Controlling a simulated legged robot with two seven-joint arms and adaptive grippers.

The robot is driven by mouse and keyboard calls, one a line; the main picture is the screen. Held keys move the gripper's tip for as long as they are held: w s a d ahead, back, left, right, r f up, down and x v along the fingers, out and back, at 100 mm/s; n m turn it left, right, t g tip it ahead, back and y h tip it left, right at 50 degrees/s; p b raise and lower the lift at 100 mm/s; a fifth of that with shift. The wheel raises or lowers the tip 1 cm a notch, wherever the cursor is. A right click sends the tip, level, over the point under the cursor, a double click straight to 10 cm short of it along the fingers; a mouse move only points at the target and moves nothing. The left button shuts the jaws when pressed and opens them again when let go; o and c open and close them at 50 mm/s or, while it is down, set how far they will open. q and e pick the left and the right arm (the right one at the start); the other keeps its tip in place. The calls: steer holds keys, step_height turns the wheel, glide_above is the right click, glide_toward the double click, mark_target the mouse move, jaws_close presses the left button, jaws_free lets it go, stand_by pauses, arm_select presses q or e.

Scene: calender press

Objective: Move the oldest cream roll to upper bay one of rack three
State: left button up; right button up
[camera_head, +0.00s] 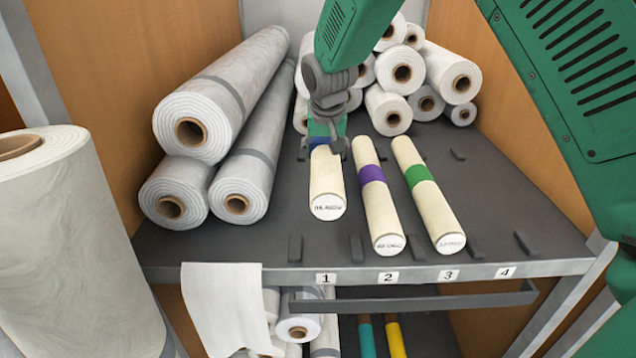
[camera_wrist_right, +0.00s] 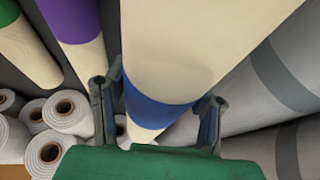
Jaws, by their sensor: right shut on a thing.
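A cream roll with a blue band (camera_head: 327,180) is at bay 1 of the upper shelf. Its near end carries small print that I cannot read. My right gripper (camera_head: 325,140) is shut on it at the blue band, and the wrist view shows a finger on each side of the roll (camera_wrist_right: 205,45). Its near end shows higher in the picture than the others; I cannot tell whether it is clear of the shelf. A cream roll with a purple band (camera_head: 380,205) lies at bay 2, and one with a green band (camera_head: 430,200) at bay 3. My left gripper is out of view.
Large grey wrapped rolls (camera_head: 235,95) are stacked at left, and several white rolls (camera_head: 405,75) are piled at the back. Bay 4 (camera_head: 490,215) looks empty. A dark bar (camera_head: 415,298) crosses below the numbered shelf edge. A big pale roll (camera_head: 75,250) stands at front left.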

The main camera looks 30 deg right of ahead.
mark_target(325, 148)
steer(key=f, duration=0.5)
steer(key=shift+w+a, duration=0.15)
steer(key=shift+a, duration=0.1)
step_height(325, 148, down, 3)
steer(key=shift+d, duration=0.15)
steer(key=shift+d+f, duration=0.15)
steer(key=shift+f, duration=0.25)
steer(key=o, duration=1.5)
steer(key=shift+a, duration=0.2)
steer(key=shift+r, duration=0.15)
steer(key=v, duration=1.2)
steer(key=shift+a, duration=0.1)
